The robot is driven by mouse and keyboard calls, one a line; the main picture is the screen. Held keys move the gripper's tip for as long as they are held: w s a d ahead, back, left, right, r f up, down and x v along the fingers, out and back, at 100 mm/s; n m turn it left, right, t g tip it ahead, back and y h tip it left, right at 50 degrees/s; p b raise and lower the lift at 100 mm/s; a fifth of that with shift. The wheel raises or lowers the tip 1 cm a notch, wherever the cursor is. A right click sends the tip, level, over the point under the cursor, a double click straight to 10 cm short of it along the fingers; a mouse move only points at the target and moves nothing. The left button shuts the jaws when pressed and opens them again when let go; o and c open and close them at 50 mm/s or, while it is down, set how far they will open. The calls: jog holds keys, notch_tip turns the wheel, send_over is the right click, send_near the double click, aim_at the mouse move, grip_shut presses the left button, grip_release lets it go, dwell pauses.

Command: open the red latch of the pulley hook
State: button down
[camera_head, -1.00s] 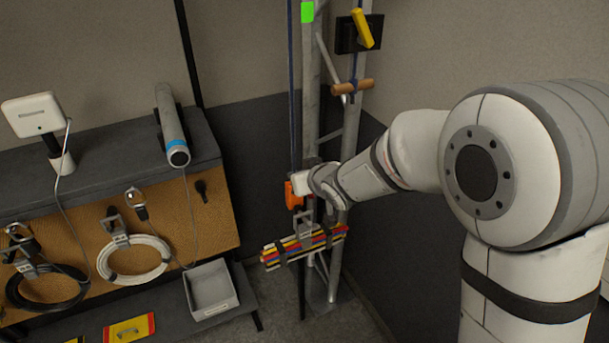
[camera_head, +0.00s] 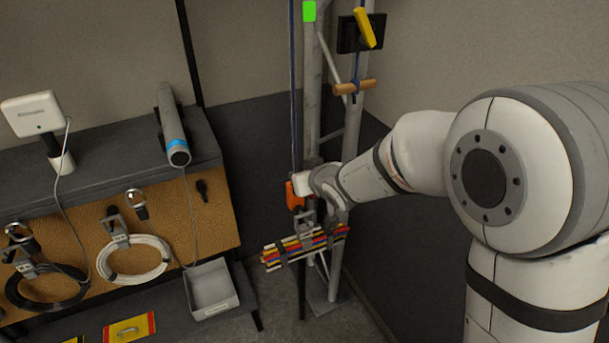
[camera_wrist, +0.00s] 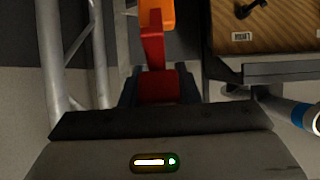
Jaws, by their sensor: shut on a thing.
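The orange pulley block (camera_head: 294,194) hangs on a dark blue rope beside the grey truss in the head view. In the wrist view its orange body (camera_wrist: 160,12) shows at the top edge. The red latch (camera_wrist: 153,45) runs down from it as a bent bar to a wider red part between my fingers. My gripper (camera_wrist: 162,88) is shut on that lower red part. In the head view my wrist covers the latch, and the fingertips cannot be made out. Whether the latch has swung open cannot be told.
A strapped bundle of coloured cables (camera_head: 305,246) hangs just below my gripper. The grey truss (camera_head: 312,90) stands close by. A wooden handle (camera_head: 354,87) and a yellow lever (camera_head: 364,28) are higher up. The workbench (camera_head: 205,150) is at left.

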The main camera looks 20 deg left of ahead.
jog(key=shift+s+f, duration=0.15)
jog(key=shift+f, duration=0.2)
jog(key=c, duration=1.5)
grip_release()
jog(key=o, duration=0.3)
jog(key=shift+o, duration=0.6)
jog(key=shift+r, duration=0.15)
jog(key=v, duration=0.7)
jog(key=shift+d+r, duration=0.2)
jog(key=shift+d, duration=0.05)
